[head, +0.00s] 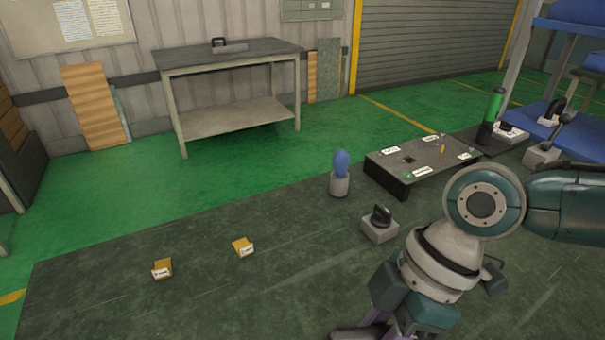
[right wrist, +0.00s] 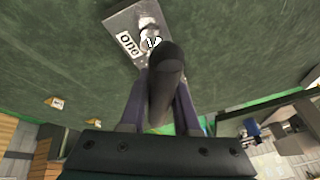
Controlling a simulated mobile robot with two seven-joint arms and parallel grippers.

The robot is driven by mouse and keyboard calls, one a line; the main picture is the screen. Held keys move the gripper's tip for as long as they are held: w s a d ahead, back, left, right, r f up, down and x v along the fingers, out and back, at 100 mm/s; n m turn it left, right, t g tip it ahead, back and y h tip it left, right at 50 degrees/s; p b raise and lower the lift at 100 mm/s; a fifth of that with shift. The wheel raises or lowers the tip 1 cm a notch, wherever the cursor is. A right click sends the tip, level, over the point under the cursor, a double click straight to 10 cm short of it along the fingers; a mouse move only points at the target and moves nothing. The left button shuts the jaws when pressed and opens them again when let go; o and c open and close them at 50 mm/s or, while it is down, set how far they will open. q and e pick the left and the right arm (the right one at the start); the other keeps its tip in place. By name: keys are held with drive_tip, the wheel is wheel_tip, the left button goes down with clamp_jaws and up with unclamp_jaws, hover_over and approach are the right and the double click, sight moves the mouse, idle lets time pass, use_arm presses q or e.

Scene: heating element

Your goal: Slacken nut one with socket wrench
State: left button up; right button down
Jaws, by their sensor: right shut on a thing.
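My right gripper (head: 376,322) is low at the bottom of the head view, its purple fingers partly cut off by the frame edge. In the right wrist view my right gripper (right wrist: 158,108) is shut on a black, round-ended handle, which I take to be the socket wrench (right wrist: 166,75). Just beyond the handle is a grey block (right wrist: 120,20) with a white label reading "one" and a bright metal part (right wrist: 150,38), possibly the nut. The handle overlaps this part, so I cannot tell whether the wrench touches it. My left gripper is not in view.
A dark low panel (head: 395,181) with white labels stands at right. Near it are a grey cup (head: 339,185) with a blue top and a grey block with black handle (head: 379,230). Two small yellow labelled pieces (head: 162,269) (head: 243,247) lie left. A workbench (head: 230,55) stands behind.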

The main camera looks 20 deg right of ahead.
drive_tip(key=shift+s+n+g, duration=0.1)
drive_tip(key=shift+n+g, duration=0.2)
drive_tip(key=shift+n, duration=0.4)
drive_tip(key=shift+r, duration=0.1)
drive_tip(key=shift+r+p, duration=0.9)
drive_tip(key=shift+r, duration=0.2)
drive_tip(key=shift+m+p, duration=0.35)
drive_tip(key=shift+m, duration=0.05)
drive_tip(key=shift+w+r+m+t+p, duration=0.15)
drive_tip(key=shift+m+t+p, duration=0.45)
drive_tip(key=shift+m+p, duration=0.6)
drive_tip(key=shift+w+f+m, duration=0.1)
drive_tip(key=shift+f+m, duration=0.1)
drive_tip(key=shift+m, duration=0.2)
drive_tip(key=shift+t, duration=0.3)
